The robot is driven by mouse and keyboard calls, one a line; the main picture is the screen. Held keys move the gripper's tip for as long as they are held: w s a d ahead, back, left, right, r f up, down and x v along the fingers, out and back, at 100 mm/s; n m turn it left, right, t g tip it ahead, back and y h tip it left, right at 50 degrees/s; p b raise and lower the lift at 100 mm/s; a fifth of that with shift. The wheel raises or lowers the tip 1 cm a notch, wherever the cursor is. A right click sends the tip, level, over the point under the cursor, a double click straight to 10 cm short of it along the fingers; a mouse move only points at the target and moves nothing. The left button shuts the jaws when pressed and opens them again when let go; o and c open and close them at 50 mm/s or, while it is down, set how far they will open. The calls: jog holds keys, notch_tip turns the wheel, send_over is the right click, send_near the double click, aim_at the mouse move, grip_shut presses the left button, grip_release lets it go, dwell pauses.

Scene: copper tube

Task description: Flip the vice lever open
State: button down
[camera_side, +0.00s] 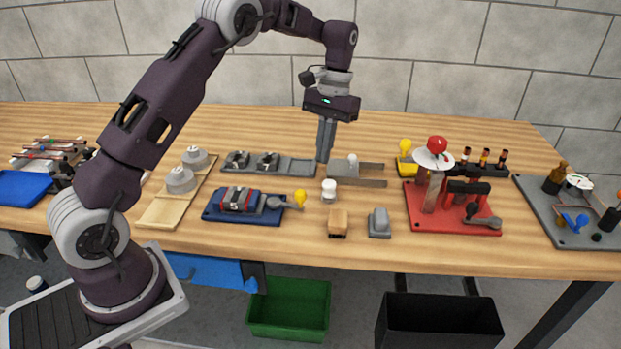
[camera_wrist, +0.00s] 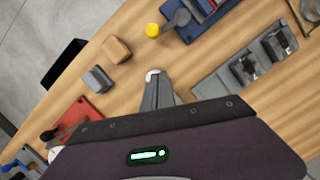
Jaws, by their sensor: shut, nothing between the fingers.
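A blue base (camera_side: 243,213) carries a grey and red block marked 5 (camera_side: 238,201), which looks like the vice. Its grey lever (camera_side: 282,204) reaches out to the right and ends in a yellow knob (camera_side: 301,198). In the wrist view the yellow knob (camera_wrist: 152,30) and part of the blue base (camera_wrist: 213,30) show at the top. My gripper (camera_side: 322,160) is shut and empty, pointing down behind and to the right of the knob, apart from it. Its fingers also show in the wrist view (camera_wrist: 157,88). I cannot tell for sure whether the lever is open or closed.
A white cylinder (camera_side: 329,190), a tan block (camera_side: 338,222) and a grey block (camera_side: 379,222) stand right of the lever. A grey tray (camera_side: 300,168) lies behind it. A red base (camera_side: 452,221) with a tall fixture stands farther right.

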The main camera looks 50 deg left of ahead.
jog(key=x, duration=0.4)
jog(key=s, duration=0.2)
jog(key=s+d, duration=0.1)
jog(key=shift+s+f, duration=0.1)
jog(key=shift+f, duration=0.25)
jog(key=shift+s+d, duration=0.1)
jog(key=shift+s, duration=0.3)
